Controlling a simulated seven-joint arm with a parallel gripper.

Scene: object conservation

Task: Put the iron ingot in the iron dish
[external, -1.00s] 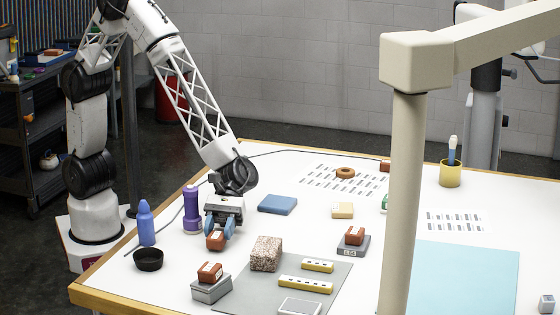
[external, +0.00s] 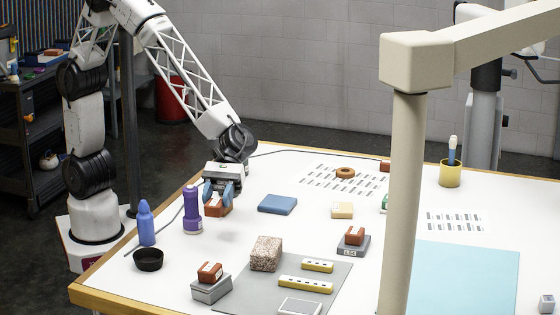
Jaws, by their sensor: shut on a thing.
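My gripper (external: 218,198) is shut on a red-brown block (external: 217,208) and holds it above the white table, just right of the purple bottle. The fingers partly hide the block. A small round black dish (external: 148,258) sits at the table's left edge and looks empty. Similar red-brown pieces with pale labels sit on a light grey block (external: 211,290) at the front and on a darker grey block (external: 353,246) at the middle right. I cannot tell by sight which piece is iron.
A blue bottle (external: 146,225) and purple bottle (external: 192,212) stand left of my gripper. A speckled block (external: 266,254) and yellow bars (external: 305,283) lie on or near a grey mat (external: 250,297). A blue pad (external: 277,204) lies right. A beige post (external: 402,200) hides part of the table.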

